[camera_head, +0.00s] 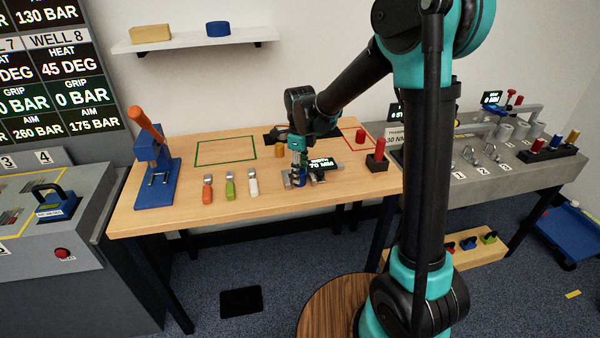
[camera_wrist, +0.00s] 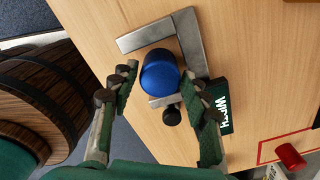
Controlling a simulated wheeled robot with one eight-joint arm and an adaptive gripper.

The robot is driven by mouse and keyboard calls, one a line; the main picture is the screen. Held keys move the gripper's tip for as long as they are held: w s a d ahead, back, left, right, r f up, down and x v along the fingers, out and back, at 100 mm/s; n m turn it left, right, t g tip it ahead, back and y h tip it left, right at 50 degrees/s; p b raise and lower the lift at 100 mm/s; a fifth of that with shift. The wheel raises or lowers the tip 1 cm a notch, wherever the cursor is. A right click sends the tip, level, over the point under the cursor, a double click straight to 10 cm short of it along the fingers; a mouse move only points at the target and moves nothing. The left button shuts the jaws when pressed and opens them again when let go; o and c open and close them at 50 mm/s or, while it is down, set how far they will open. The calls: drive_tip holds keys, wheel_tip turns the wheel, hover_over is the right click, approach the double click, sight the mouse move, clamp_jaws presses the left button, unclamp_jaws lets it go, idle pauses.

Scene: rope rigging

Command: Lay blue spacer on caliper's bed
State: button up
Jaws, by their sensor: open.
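The blue spacer (camera_wrist: 160,72) is a short cylinder lying between the grey metal jaws of the caliper (camera_wrist: 192,42) in the wrist view. It appears to be on the caliper's bed, though its underside is hidden. In the head view the spacer (camera_head: 299,182) is partly covered by my gripper (camera_head: 299,168). The caliper's dark display (camera_head: 322,166) reads a width of 70 MM. In the wrist view my gripper (camera_wrist: 158,78) is open, with one finger on each side of the spacer and gaps visible beside it.
Orange, green and white handled tools (camera_head: 230,188) lie left of the caliper. A blue press (camera_head: 157,175) with an orange lever stands farther left. A red cylinder on a dark block (camera_head: 377,158) stands to the right. The green outlined area (camera_head: 226,150) is empty.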

wheel_tip(320, 180, up, 12)
drive_tip(key=s+d+f+n+t, duration=0.2)
drive_tip(key=s+d+f+n, duration=0.5)
drive_tip(key=s+d+n, duration=0.2)
drive_tip(key=s+d+f+n+t, duration=0.2)
drive_tip(key=s+d+f+n, duration=0.5)
drive_tip(key=s+d+n, duration=0.3)
drive_tip(key=d+n, duration=0.2)
drive_tip(key=d, duration=0.2)
drive_tip(key=shift+s+d+f+n, duration=0.15)
drive_tip(key=shift+d+f+n, duration=0.1)
drive_tip(key=shift+d+n, duration=0.05)
